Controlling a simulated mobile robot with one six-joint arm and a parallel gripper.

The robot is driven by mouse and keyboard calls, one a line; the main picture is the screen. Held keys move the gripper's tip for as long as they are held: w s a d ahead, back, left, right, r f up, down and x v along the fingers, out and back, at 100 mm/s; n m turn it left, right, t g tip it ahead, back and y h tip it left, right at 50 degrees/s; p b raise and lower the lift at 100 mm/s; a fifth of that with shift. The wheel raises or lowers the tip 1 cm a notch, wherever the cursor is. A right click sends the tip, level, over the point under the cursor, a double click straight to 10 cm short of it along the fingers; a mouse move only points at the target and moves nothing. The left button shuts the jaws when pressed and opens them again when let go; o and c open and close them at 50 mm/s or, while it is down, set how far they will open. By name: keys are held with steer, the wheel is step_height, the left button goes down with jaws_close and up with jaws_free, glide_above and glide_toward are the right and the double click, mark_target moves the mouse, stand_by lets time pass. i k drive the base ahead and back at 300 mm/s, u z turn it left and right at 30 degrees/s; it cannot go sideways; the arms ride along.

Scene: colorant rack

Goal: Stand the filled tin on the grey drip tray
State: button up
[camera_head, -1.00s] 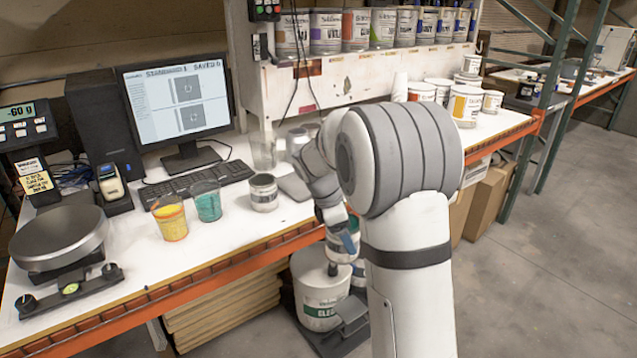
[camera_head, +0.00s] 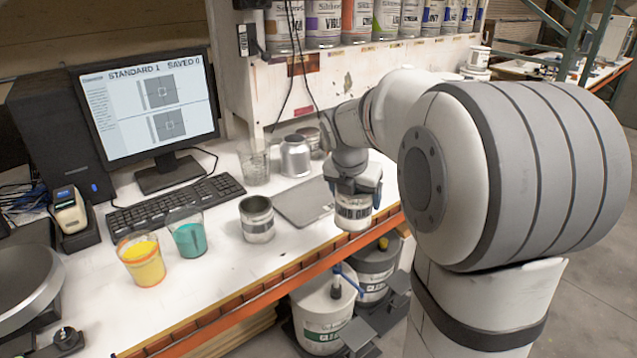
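My gripper (camera_head: 353,186) points down at the front edge of the bench and is shut on a tin (camera_head: 353,214) with a white label. The tin hangs upright below the gripper. Its top and contents are hidden by the gripper. The grey drip tray (camera_head: 301,203) lies flat on the bench, just left of the held tin and behind it. Its visible surface is bare. The held tin is apart from the tray.
An open metal tin (camera_head: 257,222) stands left of the tray. A silver canister (camera_head: 295,157) and clear beaker (camera_head: 254,164) stand behind it. Yellow (camera_head: 143,261) and teal (camera_head: 187,234) cups are farther left. Lidded pails (camera_head: 322,312) stand below the bench edge.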

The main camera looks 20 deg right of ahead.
mark_target(320, 196)
steer(key=i, duration=0.85)
steer(key=u, duration=0.05)
